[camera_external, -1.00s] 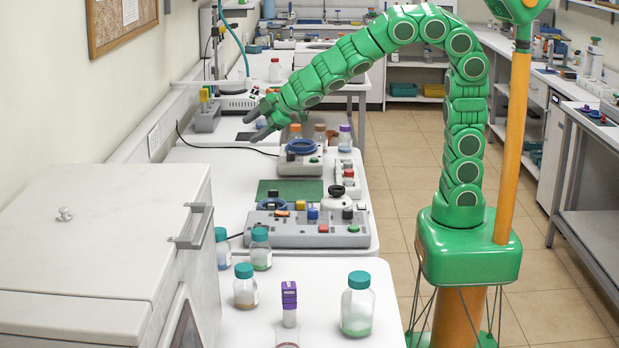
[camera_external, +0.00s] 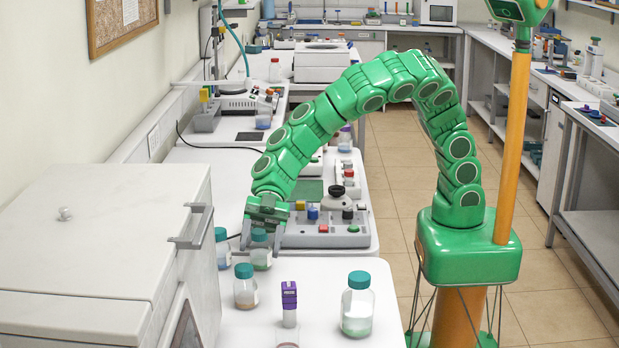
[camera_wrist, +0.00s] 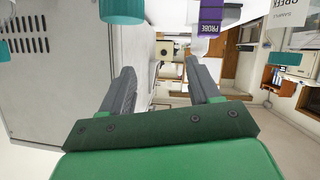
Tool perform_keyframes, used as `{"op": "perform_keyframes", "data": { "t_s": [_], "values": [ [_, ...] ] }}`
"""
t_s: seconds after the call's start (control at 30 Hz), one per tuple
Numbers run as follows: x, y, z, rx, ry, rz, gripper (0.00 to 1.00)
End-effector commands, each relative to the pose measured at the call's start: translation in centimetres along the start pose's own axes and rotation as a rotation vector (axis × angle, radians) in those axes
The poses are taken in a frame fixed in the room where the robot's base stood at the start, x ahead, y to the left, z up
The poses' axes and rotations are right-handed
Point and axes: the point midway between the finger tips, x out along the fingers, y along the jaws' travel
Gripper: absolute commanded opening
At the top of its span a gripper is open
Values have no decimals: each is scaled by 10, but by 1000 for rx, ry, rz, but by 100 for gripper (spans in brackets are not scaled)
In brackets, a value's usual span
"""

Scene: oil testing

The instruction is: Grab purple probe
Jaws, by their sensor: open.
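The purple probe (camera_external: 289,296) stands upright on the near white table, with a pale lower part and a clear glass vessel (camera_external: 287,343) just in front of it. In the wrist view the probe (camera_wrist: 209,18) shows at the top, right of centre, with the lettering "PROBE", beyond my right finger. My gripper (camera_external: 262,245) points down near the back of that table, behind and a little left of the probe, apart from it. In the wrist view my gripper (camera_wrist: 163,72) has its fingers spread with nothing held between them.
Teal-capped bottles stand around: one (camera_external: 260,256) at my fingers in the outside view, one (camera_external: 245,290) left of the probe and one (camera_external: 357,308) to its right. A white cabinet (camera_external: 110,240) borders the table's left.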

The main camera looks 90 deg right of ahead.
Motion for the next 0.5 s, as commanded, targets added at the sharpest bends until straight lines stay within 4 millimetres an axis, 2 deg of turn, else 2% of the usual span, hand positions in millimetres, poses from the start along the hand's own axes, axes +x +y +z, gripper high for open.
{"op": "perform_keyframes", "data": {
  "t_s": [0.03, 0.1, 0.2, 0.3, 0.5],
  "values": [
    [11, -15, 4, 25, 9, -53, 62],
    [22, -33, 10, 69, 19, -116, 62],
    [31, -50, 15, 111, 26, -175, 62],
    [36, -59, 16, 131, 30, -205, 62],
    [51, -64, 15, 133, 31, -211, 62]
  ]
}}
